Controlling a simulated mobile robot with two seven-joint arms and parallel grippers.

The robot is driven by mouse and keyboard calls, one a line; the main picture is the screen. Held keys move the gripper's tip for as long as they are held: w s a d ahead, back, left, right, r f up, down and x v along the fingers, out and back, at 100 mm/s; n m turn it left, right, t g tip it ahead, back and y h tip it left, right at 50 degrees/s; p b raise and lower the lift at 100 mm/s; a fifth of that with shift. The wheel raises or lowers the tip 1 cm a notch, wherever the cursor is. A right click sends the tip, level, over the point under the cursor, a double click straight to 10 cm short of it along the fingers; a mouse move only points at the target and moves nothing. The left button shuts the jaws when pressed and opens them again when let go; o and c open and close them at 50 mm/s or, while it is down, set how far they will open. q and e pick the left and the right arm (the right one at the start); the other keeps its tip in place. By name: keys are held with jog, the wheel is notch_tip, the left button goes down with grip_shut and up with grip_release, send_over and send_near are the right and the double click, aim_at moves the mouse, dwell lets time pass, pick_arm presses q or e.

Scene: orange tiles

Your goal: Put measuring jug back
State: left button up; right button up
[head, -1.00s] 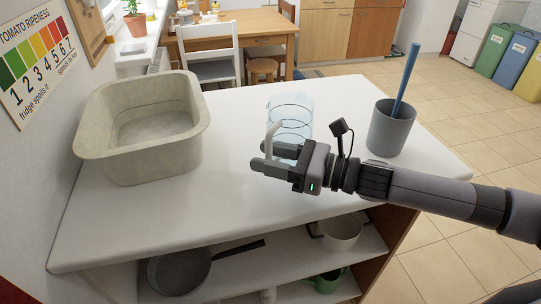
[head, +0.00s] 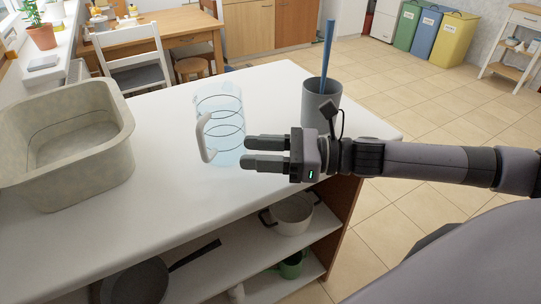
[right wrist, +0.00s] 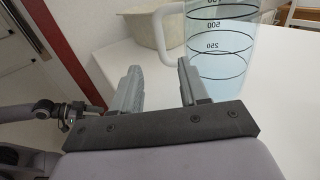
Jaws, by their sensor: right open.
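The measuring jug (head: 222,118) is clear bluish plastic with dark ring lines and a pale handle. It stands upright on the white worktop (head: 185,180), its handle toward the front left. My right gripper (head: 247,153) is open and empty, just right of the jug in the head view, its fingers pointing left. In the right wrist view the jug (right wrist: 222,45) stands beyond the fingers to the right, with its handle near the right fingertip. Nothing is between the fingers.
A stone-coloured basin (head: 75,150) stands at the left of the worktop. A grey cup (head: 320,103) with a blue utensil stands behind my right wrist. Shelves below hold a pan (head: 135,283), a white pot (head: 290,215) and a green mug (head: 291,265). The worktop's front middle is clear.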

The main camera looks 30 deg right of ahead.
pick_arm(q)
jog(key=shift+f, duration=0.4)
pick_arm(e)
jog(key=shift+v, duration=1.15)
